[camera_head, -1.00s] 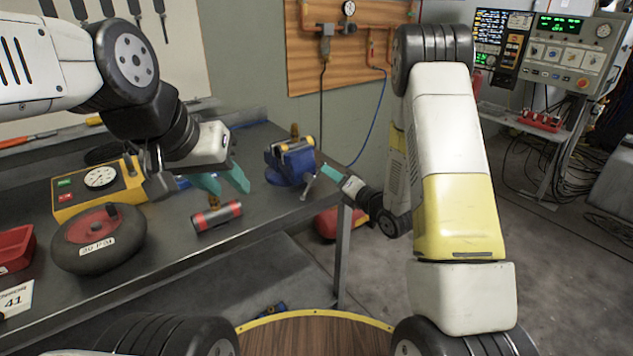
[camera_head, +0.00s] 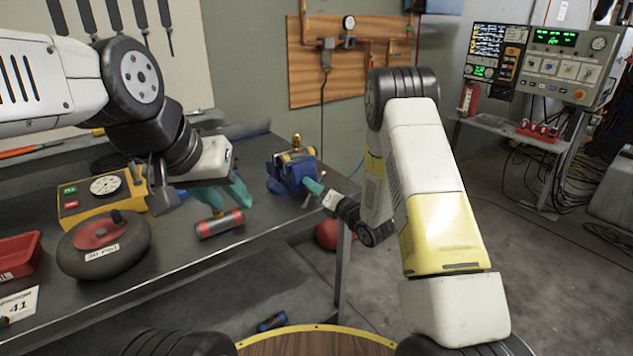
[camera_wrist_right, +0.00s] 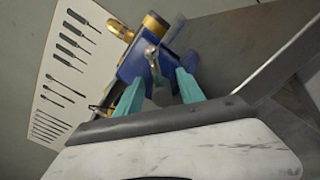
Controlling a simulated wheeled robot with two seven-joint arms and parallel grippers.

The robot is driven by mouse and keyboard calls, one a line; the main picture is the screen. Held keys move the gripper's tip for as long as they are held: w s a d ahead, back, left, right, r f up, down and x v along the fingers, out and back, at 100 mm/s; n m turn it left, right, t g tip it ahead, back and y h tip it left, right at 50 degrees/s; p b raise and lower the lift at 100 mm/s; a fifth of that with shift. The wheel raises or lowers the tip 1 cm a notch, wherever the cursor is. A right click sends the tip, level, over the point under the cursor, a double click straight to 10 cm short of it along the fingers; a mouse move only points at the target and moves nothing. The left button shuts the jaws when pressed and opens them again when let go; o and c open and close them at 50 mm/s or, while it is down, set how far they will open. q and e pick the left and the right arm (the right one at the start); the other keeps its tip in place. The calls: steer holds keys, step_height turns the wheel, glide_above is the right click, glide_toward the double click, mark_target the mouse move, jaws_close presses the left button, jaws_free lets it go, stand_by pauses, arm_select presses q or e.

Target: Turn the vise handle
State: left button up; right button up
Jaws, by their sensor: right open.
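The blue vise (camera_head: 290,174) stands near the right end of the bench, with a brass-coloured part at its top. Its thin silver handle (camera_head: 307,199) hangs at the side facing my right gripper (camera_head: 316,188). In the right wrist view, the vise (camera_wrist_right: 134,62) and the silver handle (camera_wrist_right: 153,54) lie just ahead of my right gripper (camera_wrist_right: 160,92). Its teal fingers are apart, and the handle is near the gap between them; contact cannot be told. My left gripper (camera_head: 222,195) is open above the bench, left of the vise, with nothing visible in it.
A yellow gauge box (camera_head: 98,193), a black wheel (camera_head: 103,250) and a red bin (camera_head: 17,258) are further left. An instrument console (camera_head: 560,62) stands at the right.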

jaws_close()
stand_by(0.3)
